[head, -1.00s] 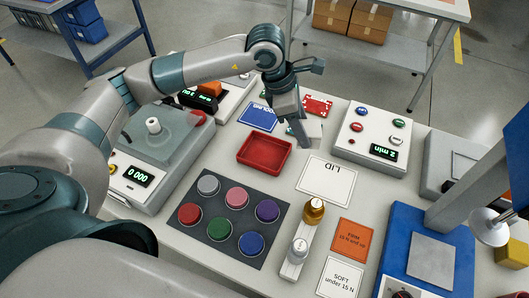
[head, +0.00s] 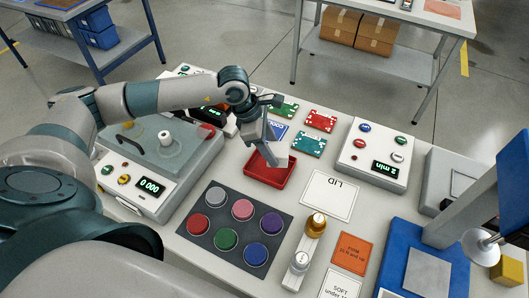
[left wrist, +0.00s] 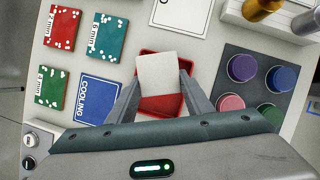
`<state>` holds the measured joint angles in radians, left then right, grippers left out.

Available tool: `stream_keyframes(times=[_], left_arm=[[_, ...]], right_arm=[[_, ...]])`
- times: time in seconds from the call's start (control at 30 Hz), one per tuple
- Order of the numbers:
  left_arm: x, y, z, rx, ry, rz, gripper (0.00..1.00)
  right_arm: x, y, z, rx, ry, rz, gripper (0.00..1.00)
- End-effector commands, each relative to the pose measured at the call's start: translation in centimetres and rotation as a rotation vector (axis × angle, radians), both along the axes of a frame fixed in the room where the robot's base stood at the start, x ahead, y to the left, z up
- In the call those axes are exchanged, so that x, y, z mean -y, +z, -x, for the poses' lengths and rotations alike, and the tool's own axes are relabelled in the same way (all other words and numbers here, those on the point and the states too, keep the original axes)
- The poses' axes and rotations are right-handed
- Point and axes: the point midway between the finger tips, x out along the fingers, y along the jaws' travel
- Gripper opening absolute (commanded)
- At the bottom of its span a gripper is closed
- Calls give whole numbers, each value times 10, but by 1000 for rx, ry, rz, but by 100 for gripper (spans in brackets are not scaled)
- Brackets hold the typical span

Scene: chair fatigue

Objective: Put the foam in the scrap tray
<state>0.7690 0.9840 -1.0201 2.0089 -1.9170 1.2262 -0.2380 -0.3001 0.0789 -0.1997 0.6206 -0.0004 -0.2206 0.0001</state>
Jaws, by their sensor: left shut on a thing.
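The foam, a pale, nearly square block (left wrist: 157,74), is held between the fingertips of my left gripper (head: 277,158). In the left wrist view, my left gripper (left wrist: 158,88) is shut on it, with a finger on each side. The red scrap tray (head: 267,181) is a shallow open box in the middle of the table. The foam and fingers are over the tray, which also shows behind them in the left wrist view (left wrist: 160,108). The gripper hides part of the tray, and the exact height above its floor cannot be told. My right gripper is not in view.
A dark palette with several coloured discs (head: 208,228) lies in front of the tray. A white LID card (head: 330,194) lies to its right. Red and green cards (head: 320,121) and a blue COOLING card lie behind. A button box (head: 374,153) stands at the right.

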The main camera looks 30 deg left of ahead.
Motion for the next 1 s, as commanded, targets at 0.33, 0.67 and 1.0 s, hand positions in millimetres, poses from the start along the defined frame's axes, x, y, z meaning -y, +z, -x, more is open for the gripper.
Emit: stream_keyframes(times=[0.33,0.67,1.0], left_arm=[[-22,-14,3,1,-1,2,24],[-22,-18,4,-2,0,1,24],[-22,-52,4,-1,1,1,24]], right_arm=[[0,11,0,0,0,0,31],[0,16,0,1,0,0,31],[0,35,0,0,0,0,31]])
